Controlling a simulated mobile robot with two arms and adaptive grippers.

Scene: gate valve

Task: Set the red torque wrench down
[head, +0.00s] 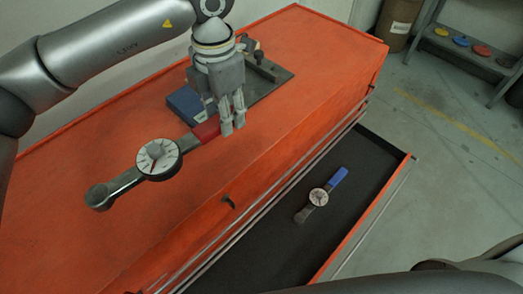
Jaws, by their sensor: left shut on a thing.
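The red torque wrench (158,157) has a grey bar, a round white dial and a red handle. My left gripper (233,129) is shut on its red handle. The wrench extends to the lower left from the gripper, over the orange top of the tool cabinet (75,225). I cannot tell whether it touches the top. My right gripper is not in view; only part of my right arm shows at the lower right.
An open drawer (345,212) with a dark lining holds a blue-handled torque wrench (318,197). A dark plate (268,82) and a blue box (186,104) sit on the cabinet behind the gripper. A shelf (470,48) with colored discs stands at the upper right.

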